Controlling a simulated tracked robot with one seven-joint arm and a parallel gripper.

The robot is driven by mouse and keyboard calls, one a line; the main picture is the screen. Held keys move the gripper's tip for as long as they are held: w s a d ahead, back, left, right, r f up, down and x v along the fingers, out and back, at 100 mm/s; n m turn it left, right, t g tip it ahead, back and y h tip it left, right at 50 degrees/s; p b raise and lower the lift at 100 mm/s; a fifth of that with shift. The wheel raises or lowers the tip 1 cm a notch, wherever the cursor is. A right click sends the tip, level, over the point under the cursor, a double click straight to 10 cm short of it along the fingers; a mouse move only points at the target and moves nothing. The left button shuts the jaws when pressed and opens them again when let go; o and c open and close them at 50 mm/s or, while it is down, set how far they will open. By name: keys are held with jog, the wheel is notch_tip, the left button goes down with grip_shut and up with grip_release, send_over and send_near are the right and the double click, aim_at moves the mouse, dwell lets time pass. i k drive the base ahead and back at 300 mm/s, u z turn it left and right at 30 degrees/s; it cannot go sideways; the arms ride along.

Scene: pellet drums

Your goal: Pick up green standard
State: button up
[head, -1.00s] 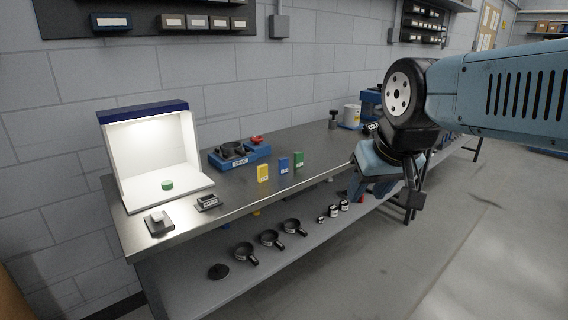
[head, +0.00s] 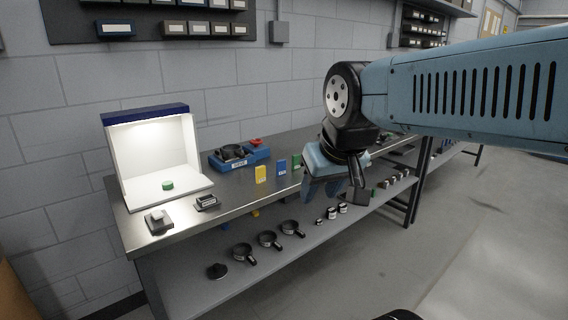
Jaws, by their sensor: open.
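A low green disc (head: 167,185) lies on the white floor of a lit booth (head: 150,135) at the left. My gripper (head: 334,194) is open and empty, pointing down just right of the green block and overlapping its edge in the picture. I cannot tell its exact gap to the block.
A blue fixture with a dark ring (head: 240,157) stands behind the blocks. Two small dark stands (head: 158,222) sit at the bench's front left. Black ring-handled parts (head: 268,239) and small white-and-black pieces lie on the lower shelf. A block wall stands behind.

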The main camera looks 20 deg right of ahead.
aim_at(296, 158)
jog(key=u, duration=0.05)
jog(key=i, duration=1)
jog(key=z, duration=0.1)
